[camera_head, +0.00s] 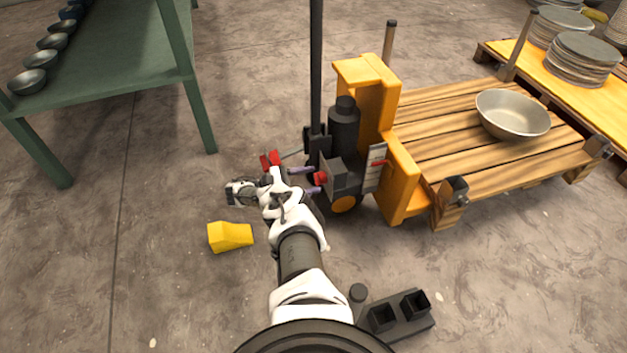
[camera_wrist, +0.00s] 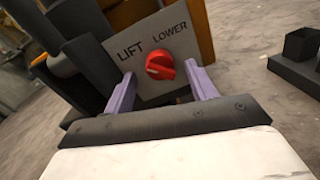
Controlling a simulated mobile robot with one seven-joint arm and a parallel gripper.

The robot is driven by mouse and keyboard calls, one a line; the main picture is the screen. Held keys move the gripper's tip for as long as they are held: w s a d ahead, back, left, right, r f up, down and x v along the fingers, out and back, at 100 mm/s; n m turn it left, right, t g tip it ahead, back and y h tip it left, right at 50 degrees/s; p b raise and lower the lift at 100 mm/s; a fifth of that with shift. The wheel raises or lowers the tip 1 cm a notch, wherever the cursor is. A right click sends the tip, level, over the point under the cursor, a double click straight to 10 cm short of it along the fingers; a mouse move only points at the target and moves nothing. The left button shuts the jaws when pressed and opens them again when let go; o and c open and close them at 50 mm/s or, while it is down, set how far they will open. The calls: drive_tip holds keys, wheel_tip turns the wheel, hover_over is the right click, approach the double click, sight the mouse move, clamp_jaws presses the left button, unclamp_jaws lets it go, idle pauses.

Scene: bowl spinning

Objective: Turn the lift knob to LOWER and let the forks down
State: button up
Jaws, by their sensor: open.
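The red lift knob (camera_head: 320,178) sits on a grey control box (camera_head: 345,178) on the yellow pallet truck (camera_head: 368,90). In the wrist view the knob (camera_wrist: 160,66) is on a plate lettered LIFT at left and LOWER at upper right. Its raised grip lies slanted; I cannot tell exactly which word it points to. My gripper (camera_head: 307,181) is open, facing the box. In the wrist view its two purple fingers (camera_wrist: 161,82) stand apart on either side of the knob, without visible contact. The forks are hidden under a wooden pallet (camera_head: 440,130).
A metal bowl (camera_head: 513,115) sits on the pallet. A yellow wedge (camera_head: 229,237) and a dark block with square sockets (camera_head: 398,316) lie on the floor. A green table (camera_head: 110,60) with bowls stands upper left.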

drive_tip(key=shift+x, duration=0.95)
drive_tip(key=c, duration=1)
